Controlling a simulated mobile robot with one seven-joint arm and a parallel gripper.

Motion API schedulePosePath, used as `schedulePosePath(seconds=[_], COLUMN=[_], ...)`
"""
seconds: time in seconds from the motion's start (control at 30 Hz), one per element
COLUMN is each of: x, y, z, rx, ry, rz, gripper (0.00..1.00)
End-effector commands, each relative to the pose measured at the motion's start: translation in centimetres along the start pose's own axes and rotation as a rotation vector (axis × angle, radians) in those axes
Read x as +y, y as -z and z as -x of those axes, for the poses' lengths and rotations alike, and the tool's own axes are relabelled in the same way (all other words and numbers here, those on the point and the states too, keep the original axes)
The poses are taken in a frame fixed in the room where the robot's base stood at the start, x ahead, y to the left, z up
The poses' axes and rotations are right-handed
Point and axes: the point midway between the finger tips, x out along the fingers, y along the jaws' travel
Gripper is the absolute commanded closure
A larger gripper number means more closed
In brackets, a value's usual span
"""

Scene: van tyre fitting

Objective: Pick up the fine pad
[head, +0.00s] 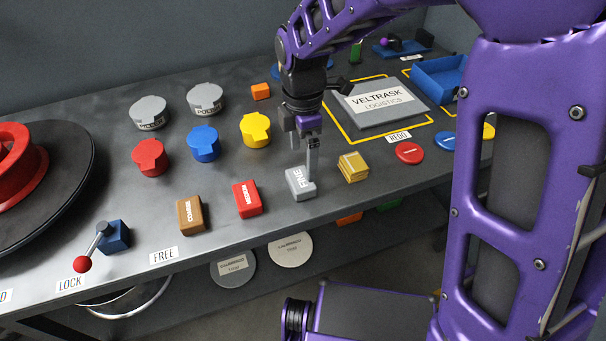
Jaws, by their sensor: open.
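The fine pad (301,186) is a light grey block with the white word FINE on top. It lies near the front edge of the dark bench, between the red pad and a yellow block. My gripper (311,160) points down right at the fine pad, with one finger reaching to about its top rear edge. The jaws are open and nothing is held. The other finger is partly hidden, and I cannot tell whether a finger touches the pad.
A red pad (247,199) and a brown pad marked COARSE (190,216) lie to the left. A yellow block (353,167) sits close on the right. Yellow (255,130), blue (204,144) and red (150,157) knobs stand behind. A lever with a red ball (82,264) is at front left.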

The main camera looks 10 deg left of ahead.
Motion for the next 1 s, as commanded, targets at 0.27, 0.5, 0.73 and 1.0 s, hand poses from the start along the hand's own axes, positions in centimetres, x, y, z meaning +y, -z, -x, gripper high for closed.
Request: schedulePosePath(seconds=[0.27, 0.5, 0.73, 1.0], x=[-0.1, -0.1, 0.0, 0.0], y=[0.3, 0.6, 0.6, 0.6], z=[-2.5, -5.7, -6.0, -6.0], rx=[-0.001, 0.0, 0.0, 0.0], ry=[0.002, 0.001, -0.002, -0.001], rz=[0.001, 0.0, 0.0, 0.0], gripper=[0.0, 0.0, 0.0, 0.36])
